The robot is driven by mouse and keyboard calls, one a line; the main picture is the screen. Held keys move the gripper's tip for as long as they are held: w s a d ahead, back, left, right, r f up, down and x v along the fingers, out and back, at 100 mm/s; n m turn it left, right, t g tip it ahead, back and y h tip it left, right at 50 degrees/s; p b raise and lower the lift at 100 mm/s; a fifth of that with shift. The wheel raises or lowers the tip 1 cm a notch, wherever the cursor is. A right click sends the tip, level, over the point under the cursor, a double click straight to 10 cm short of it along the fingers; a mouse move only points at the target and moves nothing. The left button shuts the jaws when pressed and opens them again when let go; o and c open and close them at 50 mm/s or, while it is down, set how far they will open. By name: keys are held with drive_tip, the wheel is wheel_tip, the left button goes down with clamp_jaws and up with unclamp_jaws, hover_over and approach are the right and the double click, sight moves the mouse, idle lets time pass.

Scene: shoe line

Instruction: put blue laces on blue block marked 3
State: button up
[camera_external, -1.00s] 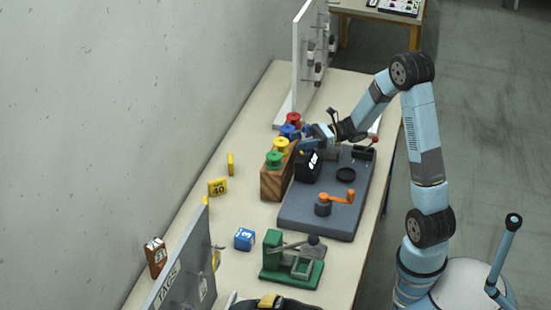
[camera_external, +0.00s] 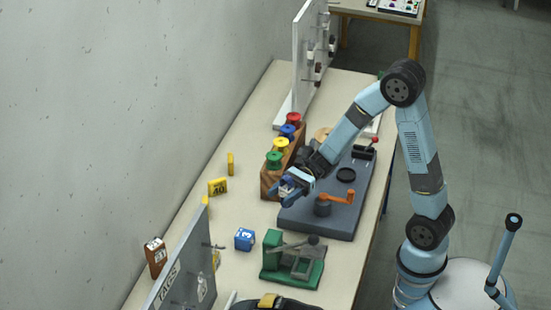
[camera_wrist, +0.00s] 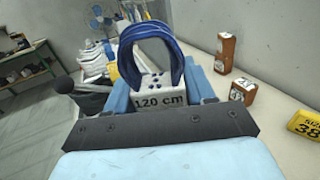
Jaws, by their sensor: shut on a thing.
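My gripper (camera_external: 291,186) is shut on the blue laces (camera_wrist: 136,70), a looped bundle with a white band reading "120 cm". In the wrist view the bundle stands between the two blue fingers of my gripper (camera_wrist: 160,97). In the external view the laces (camera_external: 286,186) are small and partly covered by the fingers, in front of the wooden spool stand. The blue block marked 3 (camera_external: 244,239) sits on the table, nearer the camera and to the left of my gripper, with a bare top. I cannot make it out in the wrist view.
The wooden stand with coloured spools (camera_external: 268,187) is just behind my gripper. A grey board with an orange crank (camera_external: 342,197) lies to the right. A green press (camera_external: 292,262) stands right of the blue block, and an upright grey panel (camera_external: 180,280) stands to its left.

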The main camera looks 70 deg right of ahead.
drive_tip(key=shift+s+a, duration=0.2)
drive_tip(key=shift+a, duration=0.25)
drive_tip(key=shift+w+a+g, duration=0.1)
drive_tip(key=shift+a+g, duration=0.05)
drive_tip(key=shift+g, duration=0.15)
hover_over(240, 237)
drive_tip(key=f, duration=0.9)
drive_tip(key=shift+s+f, duration=0.25)
drive_tip(key=shift+w+f, duration=0.15)
drive_tip(key=shift+f, duration=1.55)
drive_tip(key=shift+f, duration=0.1)
drive_tip(key=o, duration=1)
